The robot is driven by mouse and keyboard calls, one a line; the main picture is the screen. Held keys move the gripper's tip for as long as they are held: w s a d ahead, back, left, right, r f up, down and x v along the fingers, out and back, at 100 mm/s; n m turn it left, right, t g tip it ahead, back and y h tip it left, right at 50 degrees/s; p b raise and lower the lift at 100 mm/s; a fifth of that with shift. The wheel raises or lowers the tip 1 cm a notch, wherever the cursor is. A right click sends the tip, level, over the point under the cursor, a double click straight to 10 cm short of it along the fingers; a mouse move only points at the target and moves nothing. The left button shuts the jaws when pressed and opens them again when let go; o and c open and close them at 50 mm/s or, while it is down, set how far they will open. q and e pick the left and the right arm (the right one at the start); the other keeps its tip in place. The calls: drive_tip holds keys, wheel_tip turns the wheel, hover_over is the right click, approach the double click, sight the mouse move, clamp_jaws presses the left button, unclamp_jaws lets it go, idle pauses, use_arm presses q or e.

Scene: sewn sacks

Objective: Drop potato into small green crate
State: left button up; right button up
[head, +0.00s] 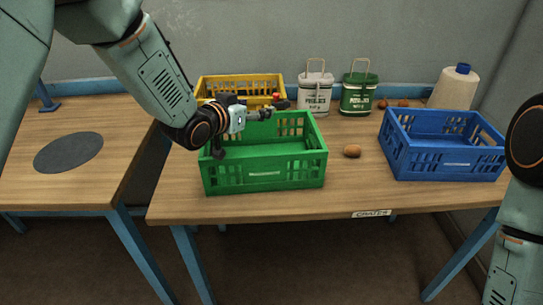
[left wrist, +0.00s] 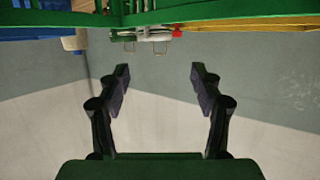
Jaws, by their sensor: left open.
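The green crate (head: 265,176) stands at the front left of the table, and the part of its inside that shows looks empty. A brown potato (head: 352,151) lies on the table between the green and blue crates. My left gripper (head: 262,111) is over the back left part of the green crate, high and left of that potato. In the left wrist view its two fingers (left wrist: 160,78) are spread with nothing between them, and part of a green crate (left wrist: 220,14) shows along the top. My right arm shows at the right edge, but its gripper is out of view.
A blue crate (head: 446,166) stands at the right, a yellow crate (head: 210,84) behind the green one. White (head: 315,92) and green (head: 358,94) tins, more brown round items (head: 403,103) and a blue-capped bottle (head: 455,88) stand behind. The left table (head: 45,190) is mostly bare.

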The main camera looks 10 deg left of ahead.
use_arm(q)
drive_tip(key=v, duration=1.2)
drive_tip(key=shift+a+f, duration=0.1)
idle(0.4)
